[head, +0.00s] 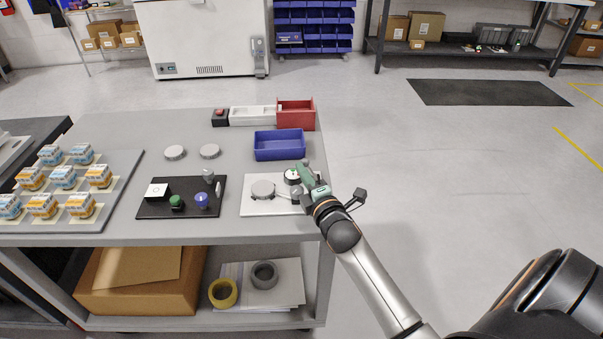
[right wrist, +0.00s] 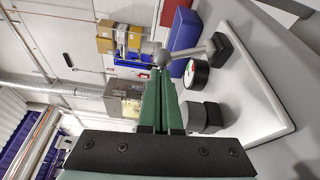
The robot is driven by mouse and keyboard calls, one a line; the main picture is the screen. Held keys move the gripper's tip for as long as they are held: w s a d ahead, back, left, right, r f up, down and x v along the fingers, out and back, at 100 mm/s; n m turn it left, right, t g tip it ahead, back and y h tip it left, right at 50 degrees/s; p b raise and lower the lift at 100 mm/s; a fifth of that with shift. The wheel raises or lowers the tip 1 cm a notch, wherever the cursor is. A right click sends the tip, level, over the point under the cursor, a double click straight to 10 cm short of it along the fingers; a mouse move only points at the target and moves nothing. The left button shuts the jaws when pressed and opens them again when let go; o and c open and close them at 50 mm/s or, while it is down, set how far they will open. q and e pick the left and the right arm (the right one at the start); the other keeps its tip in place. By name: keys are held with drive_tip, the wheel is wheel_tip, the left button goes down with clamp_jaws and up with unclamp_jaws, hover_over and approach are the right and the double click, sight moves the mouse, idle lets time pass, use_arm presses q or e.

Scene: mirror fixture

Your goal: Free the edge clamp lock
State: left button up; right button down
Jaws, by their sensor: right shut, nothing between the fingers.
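The white fixture plate (head: 255,208) lies at the front right corner of the grey table, with a round grey disc (head: 263,188) on it. In the right wrist view, a lever with a grey ball end (right wrist: 162,57) reaches over the plate from a dark mount. A round dial with a white face (right wrist: 196,73) and a dark grey knob (right wrist: 203,116) stand beside the green fingers. My right gripper (head: 303,175) is shut and empty, its fingertips close to the ball end; contact cannot be told. I cannot tell which part is the edge clamp lock. My left gripper is out of view.
A blue tray (head: 280,148) and a red bin (head: 296,115) stand behind the plate. A black board (head: 158,210) with several knobs lies to the left, near two grey discs. A rack of small boxes (head: 70,205) fills the table's left end.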

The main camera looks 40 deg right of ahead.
drive_tip(key=m, duration=0.1)
drive_tip(key=d+m, duration=0.1)
drive_tip(key=s+m+t, duration=0.1)
drive_tip(key=shift+d+r+h+b, duration=0.3)
drive_tip(key=shift+d, duration=0.05)
drive_tip(key=m, duration=0.1)
drive_tip(key=d+m, duration=0.1)
drive_tip(key=s+m+t+h+b, duration=0.1)
drive_tip(key=m, duration=0.1)
drive_tip(key=shift+d, duration=0.3)
drive_tip(key=shift+d+m, duration=0.15)
drive_tip(key=shift+m, duration=0.35)
drive_tip(key=shift+r, duration=0.15)
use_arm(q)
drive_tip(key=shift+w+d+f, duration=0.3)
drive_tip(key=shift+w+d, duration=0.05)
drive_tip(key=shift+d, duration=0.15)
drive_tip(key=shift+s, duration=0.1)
use_arm(e)
drive_tip(key=shift+s, duration=0.15)
